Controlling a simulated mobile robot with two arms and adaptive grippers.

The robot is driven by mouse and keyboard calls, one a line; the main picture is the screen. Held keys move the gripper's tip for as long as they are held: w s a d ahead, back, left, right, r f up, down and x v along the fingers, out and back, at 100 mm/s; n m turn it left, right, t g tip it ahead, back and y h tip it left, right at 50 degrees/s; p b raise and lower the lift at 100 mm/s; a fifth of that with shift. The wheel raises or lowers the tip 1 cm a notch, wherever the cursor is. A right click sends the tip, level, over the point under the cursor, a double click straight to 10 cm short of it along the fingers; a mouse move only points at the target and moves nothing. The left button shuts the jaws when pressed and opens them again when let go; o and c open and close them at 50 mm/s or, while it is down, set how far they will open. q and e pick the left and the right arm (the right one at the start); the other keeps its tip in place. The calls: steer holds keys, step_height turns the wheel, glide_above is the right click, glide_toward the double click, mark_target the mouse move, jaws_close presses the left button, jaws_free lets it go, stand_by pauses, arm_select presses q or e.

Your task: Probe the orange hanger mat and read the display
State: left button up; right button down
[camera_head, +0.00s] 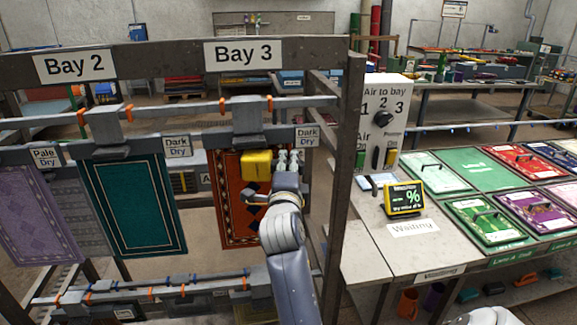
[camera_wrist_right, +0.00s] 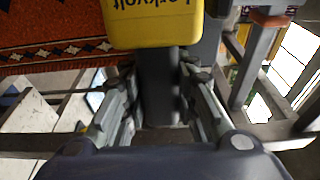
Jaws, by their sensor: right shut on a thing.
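The orange mat (camera_head: 232,207) with a dark patterned border hangs under the Bay 3 sign, beside a "Dark Dry" tag. My right gripper (camera_head: 287,163) is in front of its right part, shut on the dark handle (camera_wrist_right: 158,95) of a yellow probe (camera_head: 257,164). The yellow probe head (camera_wrist_right: 152,22) is over the mat's upper part; I cannot tell whether it touches. The mat also shows in the right wrist view (camera_wrist_right: 50,25). The yellow-framed display (camera_head: 404,199) stands on the bench and shows dashes and a % sign. My left gripper is not in view.
A teal mat (camera_head: 132,205) and a purple mat (camera_head: 40,215) hang to the left. The grey rack post (camera_head: 345,190) stands close right of my arm. Coloured mats lie further right.

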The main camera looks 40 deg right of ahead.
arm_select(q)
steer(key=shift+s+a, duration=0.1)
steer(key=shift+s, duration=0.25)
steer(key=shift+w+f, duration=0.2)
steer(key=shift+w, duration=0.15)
arm_select(e)
steer(key=shift+w+d, duration=0.4)
steer(key=shift+w, duration=0.25)
arm_select(q)
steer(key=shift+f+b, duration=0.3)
steer(key=shift+b, duration=0.2)
arm_select(e)
steer(key=shift+x, duration=0.85)
steer(key=shift+w+a, duration=0.15)
